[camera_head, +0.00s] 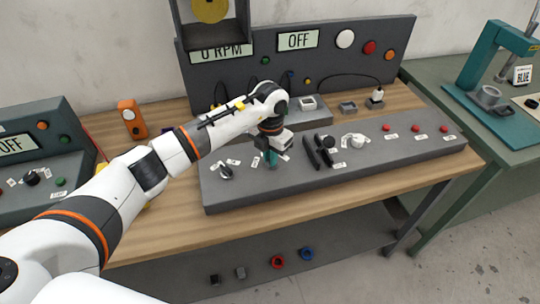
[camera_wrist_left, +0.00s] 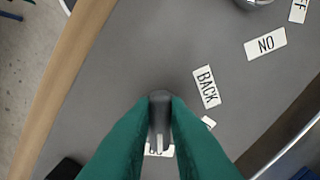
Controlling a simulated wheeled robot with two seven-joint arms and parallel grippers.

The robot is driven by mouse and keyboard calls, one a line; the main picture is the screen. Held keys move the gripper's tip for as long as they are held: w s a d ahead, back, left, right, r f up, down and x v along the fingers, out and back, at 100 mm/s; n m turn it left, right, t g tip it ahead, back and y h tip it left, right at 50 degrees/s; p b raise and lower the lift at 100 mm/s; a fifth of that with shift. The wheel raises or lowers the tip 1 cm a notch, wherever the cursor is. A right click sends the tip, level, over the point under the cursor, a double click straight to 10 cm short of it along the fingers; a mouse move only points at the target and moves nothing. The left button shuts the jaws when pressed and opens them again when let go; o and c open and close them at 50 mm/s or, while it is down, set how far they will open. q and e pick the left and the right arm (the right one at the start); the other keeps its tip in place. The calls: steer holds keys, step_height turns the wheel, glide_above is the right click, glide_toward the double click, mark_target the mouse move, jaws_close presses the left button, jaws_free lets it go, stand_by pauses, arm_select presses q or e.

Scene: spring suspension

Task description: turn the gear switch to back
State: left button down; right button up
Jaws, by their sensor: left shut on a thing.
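My left gripper (camera_head: 270,160) reaches down onto the sloping grey control panel (camera_head: 400,153), left of its middle. In the left wrist view its green fingers (camera_wrist_left: 160,108) are shut on the gear switch (camera_wrist_left: 160,112), a small dark knob with a pale pointer line. The line points toward the bottom of the picture. A label reading BACK (camera_wrist_left: 207,87) lies to the upper right of the knob. Another label (camera_wrist_left: 158,150) below the knob is mostly hidden by the fingers. In the head view the gripper hides the switch. My right gripper is not in view.
A dark knob (camera_head: 226,173) sits left of the gripper. Two black levers (camera_head: 318,151), a white dial (camera_head: 354,141) and several red buttons stand to its right. Behind, an upright board carries an OFF display (camera_head: 298,40). An orange device (camera_head: 131,119) stands on the wooden table.

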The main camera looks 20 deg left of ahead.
arm_select(q)
steer(key=n, duration=0.3)
steer(key=shift+d+b, duration=0.1)
steer(key=shift+b, duration=0.25)
steer(key=n, duration=0.3)
steer(key=shift+d, duration=0.1)
steer(key=n, duration=0.6)
steer(key=shift+w+d+b, duration=0.1)
steer(key=shift+d+b, duration=0.1)
steer(key=shift+b, duration=0.2)
steer(key=n, duration=0.5)
steer(key=shift+w+d+r+n, duration=0.1)
steer(key=shift+w+d+n, duration=0.05)
steer(key=shift+n, duration=0.15)
steer(key=shift+w+n+p, duration=0.2)
steer(key=shift+n+p, duration=0.25)
steer(key=shift+n, duration=2.15)
steer(key=c, duration=1.4)
jaws_free()
